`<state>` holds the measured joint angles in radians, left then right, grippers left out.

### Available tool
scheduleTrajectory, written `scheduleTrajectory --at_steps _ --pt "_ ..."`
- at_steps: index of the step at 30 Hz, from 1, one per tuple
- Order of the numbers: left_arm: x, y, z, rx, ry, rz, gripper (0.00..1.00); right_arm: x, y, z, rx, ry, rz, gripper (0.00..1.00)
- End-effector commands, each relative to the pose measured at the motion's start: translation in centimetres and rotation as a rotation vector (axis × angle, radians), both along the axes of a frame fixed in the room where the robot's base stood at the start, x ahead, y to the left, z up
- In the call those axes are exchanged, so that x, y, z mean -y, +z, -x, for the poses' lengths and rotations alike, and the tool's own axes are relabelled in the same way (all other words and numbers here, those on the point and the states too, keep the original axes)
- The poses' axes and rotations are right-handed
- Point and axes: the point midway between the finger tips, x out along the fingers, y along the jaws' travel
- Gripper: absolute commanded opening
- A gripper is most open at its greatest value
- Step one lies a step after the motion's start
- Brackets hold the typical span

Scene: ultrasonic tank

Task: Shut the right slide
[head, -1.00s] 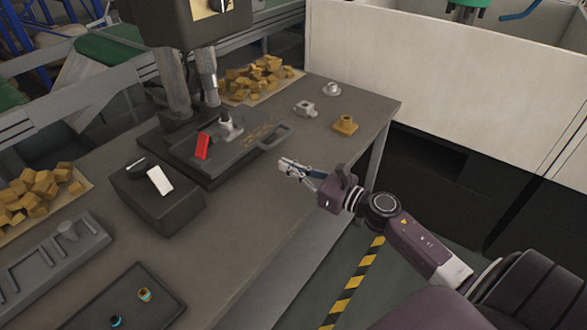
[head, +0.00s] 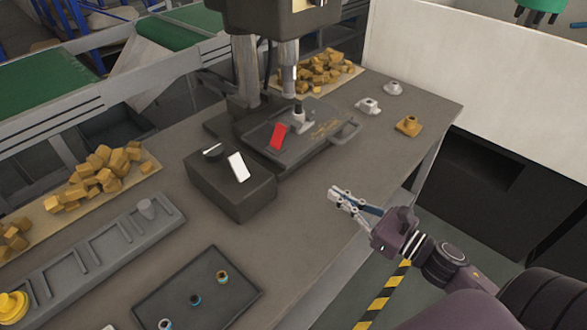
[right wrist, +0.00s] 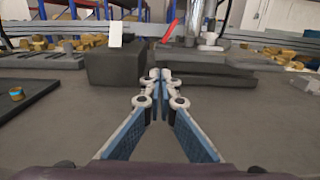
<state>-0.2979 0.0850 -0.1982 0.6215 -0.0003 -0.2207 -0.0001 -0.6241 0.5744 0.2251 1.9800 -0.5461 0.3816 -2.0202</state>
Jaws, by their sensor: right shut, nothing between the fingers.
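The right slide is a dark flat plate (head: 314,139) with a looped handle (head: 348,131) at its right end. It sits at the base of the press and juts out to the right of the press head. A red piece (head: 278,136) and a small metal fixture (head: 299,118) stand at its left part. My right gripper (head: 335,195) is shut and empty, in front of the handle and apart from it. In the right wrist view its fingertips (right wrist: 160,75) meet before the dark base (right wrist: 200,70). My left gripper is not in view.
A dark box (head: 232,190) with a knob and white switch (head: 238,167) stands left of my gripper. Two pale parts and a yellow part (head: 408,125) lie beyond the handle. A dark tray (head: 230,310) and a grooved rack (head: 110,240) lie at the left front.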

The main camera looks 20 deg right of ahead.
Motion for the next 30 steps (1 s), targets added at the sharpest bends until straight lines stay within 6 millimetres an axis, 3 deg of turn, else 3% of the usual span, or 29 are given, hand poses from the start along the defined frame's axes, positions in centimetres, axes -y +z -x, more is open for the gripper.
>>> scheduleTrajectory --at_steps 5,18,30 --pt "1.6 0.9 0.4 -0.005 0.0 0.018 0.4 -1.2 0.4 -2.9 0.004 0.002 0.001 0.0" --pt "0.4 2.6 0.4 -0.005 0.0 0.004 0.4 -3.8 0.4 -9.3 0.002 0.0 -0.001 0.0" --pt "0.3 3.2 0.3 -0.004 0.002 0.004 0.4 -4.8 0.0 -11.5 -0.001 0.001 0.0 0.0"
